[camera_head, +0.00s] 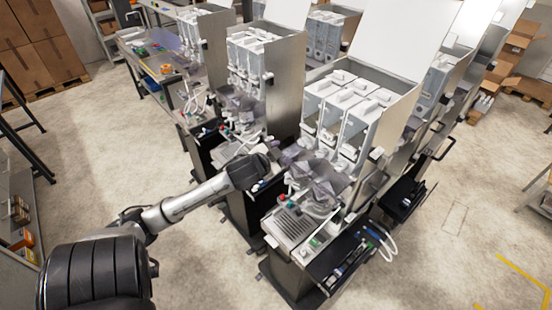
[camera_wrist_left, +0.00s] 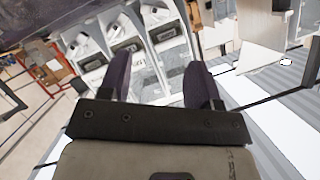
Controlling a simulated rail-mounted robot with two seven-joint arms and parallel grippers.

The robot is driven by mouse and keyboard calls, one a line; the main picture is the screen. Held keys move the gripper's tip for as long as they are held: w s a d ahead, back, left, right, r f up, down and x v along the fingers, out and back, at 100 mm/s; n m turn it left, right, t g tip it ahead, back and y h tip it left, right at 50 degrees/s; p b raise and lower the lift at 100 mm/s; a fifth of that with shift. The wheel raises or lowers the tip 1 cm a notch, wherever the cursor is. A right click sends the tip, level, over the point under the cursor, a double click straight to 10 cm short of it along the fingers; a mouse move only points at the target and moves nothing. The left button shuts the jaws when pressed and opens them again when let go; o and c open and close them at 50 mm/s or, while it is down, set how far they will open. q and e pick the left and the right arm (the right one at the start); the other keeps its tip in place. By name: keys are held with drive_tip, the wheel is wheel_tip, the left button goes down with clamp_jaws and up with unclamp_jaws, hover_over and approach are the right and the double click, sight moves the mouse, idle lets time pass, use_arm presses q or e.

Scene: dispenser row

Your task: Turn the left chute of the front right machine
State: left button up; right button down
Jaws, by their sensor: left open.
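The front right machine (camera_head: 292,228) stands right of centre in the head view, with several white dispensers (camera_head: 345,105) in a row under its raised lid. Translucent grey chutes (camera_head: 322,186) sit below them; the left chute's outline is hard to separate from my left gripper's tips. My left gripper (camera_head: 288,156) reaches in from the left, its dark fingers at the chutes' left side. In the left wrist view the gripper (camera_wrist_left: 160,80) has its two fingers spread apart, with white dispensers (camera_wrist_left: 128,45) beyond. Contact with a chute cannot be told. My right gripper is not in view.
Similar machines (camera_head: 262,85) stand close by on the left and behind. A small keypad panel (camera_head: 288,224) and a black tray (camera_head: 340,255) are at the machine's front. Open concrete floor (camera_head: 200,265) lies in front. Cardboard boxes (camera_head: 45,45) are at the back left.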

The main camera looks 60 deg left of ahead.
use_arm(q)
drive_tip(key=shift+v, duration=1)
drive_tip(key=s+d+f+m+g+h, duration=0.1)
drive_tip(key=s+d+f+g, duration=0.7)
drive_tip(key=d+f, duration=0.45)
drive_tip(key=s+d+f+h, duration=0.2)
drive_tip(key=s+d, duration=0.1)
drive_tip(key=d, duration=0.3)
drive_tip(key=s+d+f+h, duration=0.2)
drive_tip(key=s+d, duration=0.1)
drive_tip(key=d, duration=0.4)
drive_tip(key=s+d+f+g+h, duration=0.1)
drive_tip(key=s+d+f, duration=0.2)
drive_tip(key=d, duration=0.3)
drive_tip(key=shift+s+d+h, duration=0.35)
drive_tip(key=shift+h, duration=0.05)
